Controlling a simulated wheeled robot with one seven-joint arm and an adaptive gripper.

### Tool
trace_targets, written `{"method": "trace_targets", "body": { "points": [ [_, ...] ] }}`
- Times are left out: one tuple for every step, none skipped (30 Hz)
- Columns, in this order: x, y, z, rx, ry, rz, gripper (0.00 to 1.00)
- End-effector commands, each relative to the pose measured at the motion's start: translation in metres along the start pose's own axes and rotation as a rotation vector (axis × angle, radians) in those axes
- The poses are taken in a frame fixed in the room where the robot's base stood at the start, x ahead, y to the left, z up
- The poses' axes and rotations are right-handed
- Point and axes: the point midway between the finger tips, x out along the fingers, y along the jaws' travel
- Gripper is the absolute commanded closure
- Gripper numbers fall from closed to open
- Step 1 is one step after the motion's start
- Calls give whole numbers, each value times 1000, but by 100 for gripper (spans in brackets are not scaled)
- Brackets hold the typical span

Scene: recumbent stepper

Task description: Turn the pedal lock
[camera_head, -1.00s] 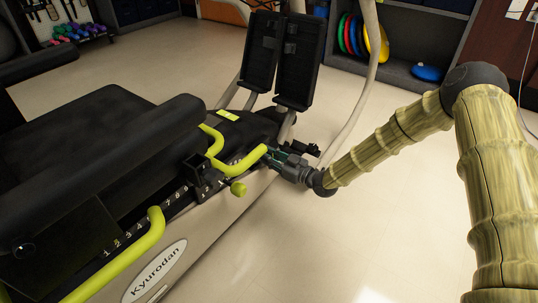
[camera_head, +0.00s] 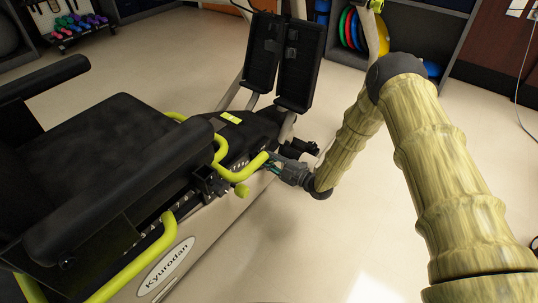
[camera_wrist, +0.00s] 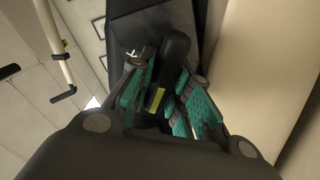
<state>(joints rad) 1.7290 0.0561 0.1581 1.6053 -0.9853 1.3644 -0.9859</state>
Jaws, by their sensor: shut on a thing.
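In the wrist view, a black lever with a yellow-green mark, seemingly the pedal lock (camera_wrist: 174,57), stands between the two teal-padded fingers of my gripper (camera_wrist: 163,85). The fingers are shut on it. In the head view, my gripper (camera_head: 276,167) is at the near side of the recumbent stepper (camera_head: 200,232), just below the front end of a yellow-green handle (camera_head: 245,171). The lever cannot be made out there. The two black pedals (camera_head: 279,60) stand upright behind the gripper.
The black seat (camera_head: 95,135) and its padded armrest (camera_head: 130,180) are at the left. A shelf with colored discs (camera_head: 350,28) stands at the back. Open floor (camera_head: 310,240) lies to the right of the stepper, below my arm.

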Motion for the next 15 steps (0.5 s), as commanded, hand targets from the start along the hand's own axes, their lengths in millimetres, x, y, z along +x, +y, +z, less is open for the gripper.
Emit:
{"method": "trace_targets", "body": {
  "points": [
    [1, 2, -2, -44, 1, -3, 100],
    [0, 1, -2, -72, 0, -3, 100],
    [0, 1, -2, -109, 0, -2, 100],
    [1, 0, -2, -137, 0, -2, 100],
    [0, 0, -2, -166, 0, -3, 100],
    [0, 0, -1, -202, 0, -2, 100],
    [1, 0, -2, -228, 1, -1, 100],
    [1, -1, -1, -254, 0, -1, 100],
    [0, -1, -1, -287, 0, -2, 100],
    [0, -2, -1, -311, 0, -2, 100],
    [0, -2, -1, -333, 0, -1, 100],
    [0, -3, 0, -363, 0, -1, 100],
    [0, -3, 0, -384, 0, -2, 100],
    [0, -3, 0, -404, 0, -2, 100],
    [1, -3, 0, -430, 0, -1, 100]
  ]
}}
